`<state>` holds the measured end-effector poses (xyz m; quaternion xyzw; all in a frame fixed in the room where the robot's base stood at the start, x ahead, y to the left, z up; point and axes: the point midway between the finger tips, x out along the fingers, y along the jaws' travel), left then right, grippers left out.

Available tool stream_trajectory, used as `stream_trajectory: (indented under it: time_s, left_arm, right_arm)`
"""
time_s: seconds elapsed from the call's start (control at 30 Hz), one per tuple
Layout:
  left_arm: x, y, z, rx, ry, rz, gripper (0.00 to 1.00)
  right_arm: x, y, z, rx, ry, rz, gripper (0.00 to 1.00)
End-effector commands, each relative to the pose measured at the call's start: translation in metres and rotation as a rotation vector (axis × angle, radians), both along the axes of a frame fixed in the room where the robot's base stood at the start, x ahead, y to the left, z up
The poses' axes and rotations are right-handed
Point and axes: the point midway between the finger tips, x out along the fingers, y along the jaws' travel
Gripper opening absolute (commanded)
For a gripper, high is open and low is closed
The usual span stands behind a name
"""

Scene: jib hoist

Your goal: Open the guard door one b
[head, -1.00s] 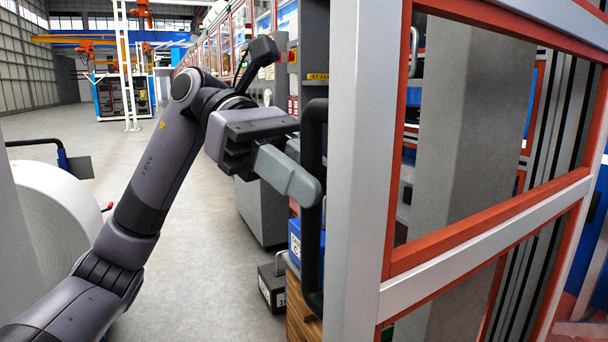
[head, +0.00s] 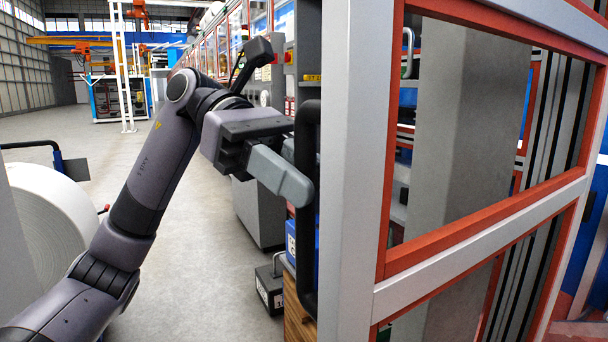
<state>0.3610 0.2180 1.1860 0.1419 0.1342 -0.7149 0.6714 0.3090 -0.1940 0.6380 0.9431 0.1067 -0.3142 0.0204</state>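The guard door (head: 357,190) stands at the right of the head view, a silver frame with red-orange inner edging and large window openings. A black vertical bar handle (head: 306,240) is on its left side. My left gripper (head: 300,188) is at the handle's upper part, with a grey finger reaching to the bar. The far finger is hidden, so I cannot tell whether the fingers are closed around the handle. My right gripper is not in view.
A large white roll (head: 50,225) stands at the lower left. A black weight-like block (head: 270,288) sits on the floor near the door's foot. A grey cabinet (head: 258,212) stands behind my gripper. The grey floor between is clear.

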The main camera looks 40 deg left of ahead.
Motion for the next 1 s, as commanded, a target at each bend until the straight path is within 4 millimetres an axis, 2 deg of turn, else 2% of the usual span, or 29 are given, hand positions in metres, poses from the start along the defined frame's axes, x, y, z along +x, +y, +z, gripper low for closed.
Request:
stream_trajectory:
  time_s: [0.3,0.43,1.0]
  left_arm:
    - [0.003,0.045,0.021,-0.004,-0.001,0.004,0.33]
    - [0.004,0.057,0.025,-0.002,-0.001,0.004,0.33]
    - [0.004,0.062,0.027,-0.002,-0.002,0.001,0.33]
  right_arm:
    - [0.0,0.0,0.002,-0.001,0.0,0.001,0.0]
    - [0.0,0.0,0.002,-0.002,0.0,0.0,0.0]
    - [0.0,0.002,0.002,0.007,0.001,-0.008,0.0]
